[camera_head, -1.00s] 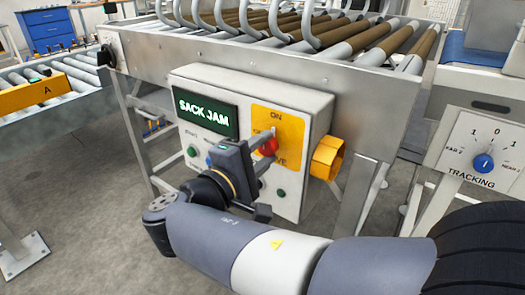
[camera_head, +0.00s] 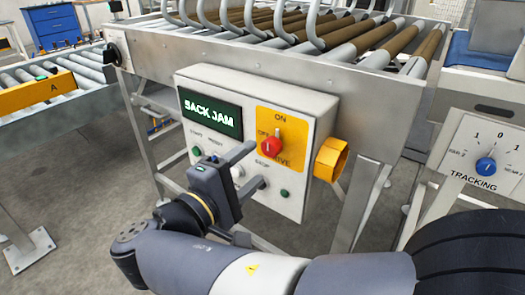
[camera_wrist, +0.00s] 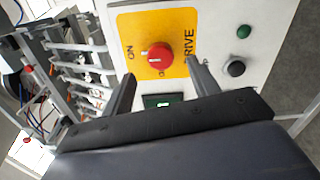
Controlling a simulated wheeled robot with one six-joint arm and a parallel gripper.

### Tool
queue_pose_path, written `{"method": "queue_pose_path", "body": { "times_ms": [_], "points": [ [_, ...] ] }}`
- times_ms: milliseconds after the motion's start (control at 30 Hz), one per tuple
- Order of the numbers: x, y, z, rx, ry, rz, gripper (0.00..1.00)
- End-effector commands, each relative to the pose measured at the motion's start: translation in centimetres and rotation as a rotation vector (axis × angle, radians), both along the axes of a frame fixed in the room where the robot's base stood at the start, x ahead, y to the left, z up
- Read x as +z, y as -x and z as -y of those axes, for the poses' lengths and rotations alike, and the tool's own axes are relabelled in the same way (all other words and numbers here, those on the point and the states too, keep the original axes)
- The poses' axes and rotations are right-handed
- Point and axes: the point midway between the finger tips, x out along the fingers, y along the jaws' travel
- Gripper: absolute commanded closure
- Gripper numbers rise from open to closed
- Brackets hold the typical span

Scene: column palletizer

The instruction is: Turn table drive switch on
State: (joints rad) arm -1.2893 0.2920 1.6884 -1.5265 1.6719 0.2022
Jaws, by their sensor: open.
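The table drive switch is a red round knob (camera_head: 271,147) on a yellow plate (camera_head: 292,122) of the grey control box (camera_head: 255,90). ON is printed above it, OFF to its left and DRIVE below. A pale mark shows on its face, but I cannot tell for sure which label it points to. It also shows as a red knob in the wrist view (camera_wrist: 155,54), between and beyond the fingertips. My gripper (camera_head: 246,192) is open and empty, left of and below the knob in the head view and apart from it.
The box has a green-lit SACK JAM display (camera_head: 211,113), several push buttons and a yellow shroud (camera_head: 331,159) on its right side. The roller table (camera_head: 330,70) stands above. A tracking panel with a blue knob (camera_head: 486,166) is at right. Open floor lies at left.

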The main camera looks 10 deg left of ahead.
Motion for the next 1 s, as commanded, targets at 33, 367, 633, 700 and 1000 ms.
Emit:
{"method": "queue_pose_path", "body": {
  "times_ms": [33,367,633,700,1000],
  "points": [
    [0.2,1.0,-0.5,0.005,0.002,-0.001,0.43],
    [0.1,4.4,-1.9,0.001,0.0,0.0,0.43],
    [0.0,4.7,-2.0,-0.001,-0.001,0.0,0.43],
    [0.0,4.7,-1.9,-0.001,-0.001,0.0,0.43],
    [-0.2,3.0,-1.2,-0.004,-0.002,0.001,0.43]
  ]
}}
